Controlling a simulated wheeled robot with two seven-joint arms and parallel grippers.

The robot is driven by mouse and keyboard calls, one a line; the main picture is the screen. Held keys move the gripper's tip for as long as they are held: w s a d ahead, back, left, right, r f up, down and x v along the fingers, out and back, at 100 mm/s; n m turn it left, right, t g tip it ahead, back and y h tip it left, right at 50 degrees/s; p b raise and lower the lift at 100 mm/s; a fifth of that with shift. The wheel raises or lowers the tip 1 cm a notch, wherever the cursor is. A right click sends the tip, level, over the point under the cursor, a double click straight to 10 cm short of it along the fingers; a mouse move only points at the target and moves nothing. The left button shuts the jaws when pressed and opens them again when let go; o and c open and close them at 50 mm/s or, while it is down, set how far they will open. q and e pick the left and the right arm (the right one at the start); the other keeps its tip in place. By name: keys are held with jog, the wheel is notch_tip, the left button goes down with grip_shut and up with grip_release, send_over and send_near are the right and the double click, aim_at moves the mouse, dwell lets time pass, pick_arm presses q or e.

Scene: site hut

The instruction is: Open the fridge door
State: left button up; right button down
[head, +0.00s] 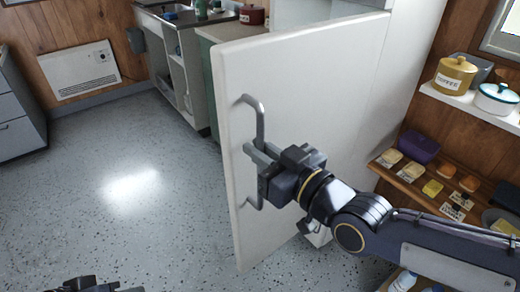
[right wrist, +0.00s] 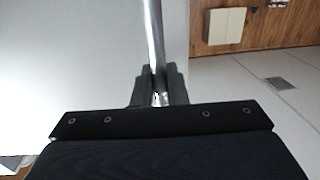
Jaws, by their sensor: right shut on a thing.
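The white fridge door (head: 300,85) stands swung out from the fridge body (head: 395,75) in the head view. It fills the left of the right wrist view (right wrist: 70,60). A grey bar handle (head: 262,120) runs upright near the door's left edge. My right gripper (head: 262,165) is shut on this handle at about its middle. In the right wrist view the handle (right wrist: 153,40) passes between the two dark fingers (right wrist: 158,88). The inside of the fridge is hidden behind the door. Part of my left gripper (head: 95,286) shows at the bottom left edge; its fingers are not clear.
Speckled floor (head: 130,220) is clear left of the door. A counter with a sink (head: 180,12) and a red pot (head: 251,14) stand behind. Shelves on the right hold a yellow coffee tin (head: 454,76), a white pot (head: 497,98) and food (head: 411,172). A heater (head: 80,70) hangs far left.

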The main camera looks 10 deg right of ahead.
jog(key=c, duration=1.5)
grip_release()
jog(key=shift+c, duration=0.2)
jog(key=v, duration=0.7)
jog(key=shift+s+d+p, duration=0.25)
jog(key=shift+s+p, duration=0.05)
jog(key=shift+s, duration=0.05)
